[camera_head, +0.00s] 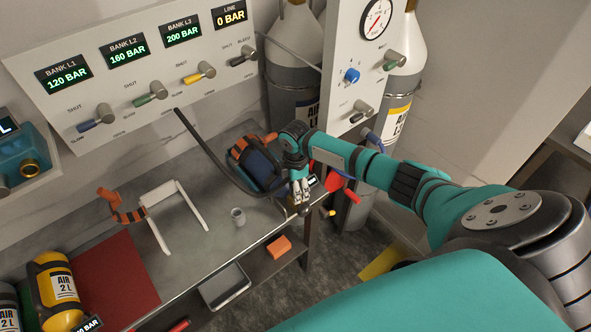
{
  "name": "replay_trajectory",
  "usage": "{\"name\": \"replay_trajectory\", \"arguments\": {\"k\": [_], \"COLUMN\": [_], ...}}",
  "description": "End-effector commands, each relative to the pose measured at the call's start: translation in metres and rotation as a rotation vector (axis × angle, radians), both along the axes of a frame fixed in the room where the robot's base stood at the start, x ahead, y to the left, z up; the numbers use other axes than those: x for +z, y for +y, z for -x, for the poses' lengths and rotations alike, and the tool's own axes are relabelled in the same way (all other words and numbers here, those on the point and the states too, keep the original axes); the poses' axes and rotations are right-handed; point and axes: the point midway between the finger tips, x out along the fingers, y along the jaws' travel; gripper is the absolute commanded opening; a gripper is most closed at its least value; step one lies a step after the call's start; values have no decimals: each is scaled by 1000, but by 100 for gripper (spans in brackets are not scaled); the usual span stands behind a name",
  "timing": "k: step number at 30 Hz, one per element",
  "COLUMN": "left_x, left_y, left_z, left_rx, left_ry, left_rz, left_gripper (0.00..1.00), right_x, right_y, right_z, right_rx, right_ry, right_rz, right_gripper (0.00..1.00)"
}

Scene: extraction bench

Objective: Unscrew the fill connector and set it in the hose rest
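A black hose (207,151) runs from the gauge panel down to the right, past the dark blue cylinder with orange bands (258,163) on the bench. Its end reaches the area of my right gripper (301,197). The fill connector cannot be made out there; the gripper and wrist cover that spot. My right gripper points down at the bench's right end, beside the cylinder. Whether its fingers are apart or closed on something is too small to tell. My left gripper is not in view.
A white frame (172,214) and an orange strap piece (124,208) stand left on the bench (215,240). A red mat (112,280) and yellow cylinder (55,289) are further left. A lower shelf holds a tray (224,286) and orange block (279,247). Tall cylinders stand behind.

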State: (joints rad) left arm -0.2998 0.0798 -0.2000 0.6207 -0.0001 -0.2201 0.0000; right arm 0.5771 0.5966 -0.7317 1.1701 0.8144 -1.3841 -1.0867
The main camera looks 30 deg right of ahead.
Motion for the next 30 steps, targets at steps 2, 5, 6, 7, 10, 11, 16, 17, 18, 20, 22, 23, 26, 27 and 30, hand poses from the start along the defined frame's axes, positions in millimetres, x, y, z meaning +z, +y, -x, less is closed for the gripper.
{"name": "replay_trajectory", "arguments": {"k": [2,5,6,7,10,11,16,17,18,20,22,23,26,27,30], "left_x": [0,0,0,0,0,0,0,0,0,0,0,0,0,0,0], "left_y": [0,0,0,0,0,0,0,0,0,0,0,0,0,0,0], "left_z": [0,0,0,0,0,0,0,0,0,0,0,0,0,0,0], "left_rx": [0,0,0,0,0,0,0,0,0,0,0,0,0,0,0], "left_ry": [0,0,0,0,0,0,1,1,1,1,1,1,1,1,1], "left_rz": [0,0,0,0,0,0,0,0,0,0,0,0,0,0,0], "left_gripper": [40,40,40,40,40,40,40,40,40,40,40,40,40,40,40], "right_x": [0,0,0,0,0,-1,0,0,0,0,0,0,0,0,0], "right_y": [1,1,1,1,1,1,1,1,0,0,0,0,0,0,0], "right_z": [0,0,0,0,0,0,0,0,0,0,0,0,0,0,0], "right_rx": [-144,-337,-413,-472,-665,-723,-981,-1007,-1029,-1044,-1046,-1045,-1044,-1043,-1043], "right_ry": [0,1,1,1,1,2,0,0,0,0,-1,-1,-1,-1,-1], "right_rz": [-3,-3,-2,-2,-3,-3,-1,-1,-1,0,0,0,0,0,0], "right_gripper": [60,60,60,60,60,60,60,60,60,60,60,60,54,49,36]}}
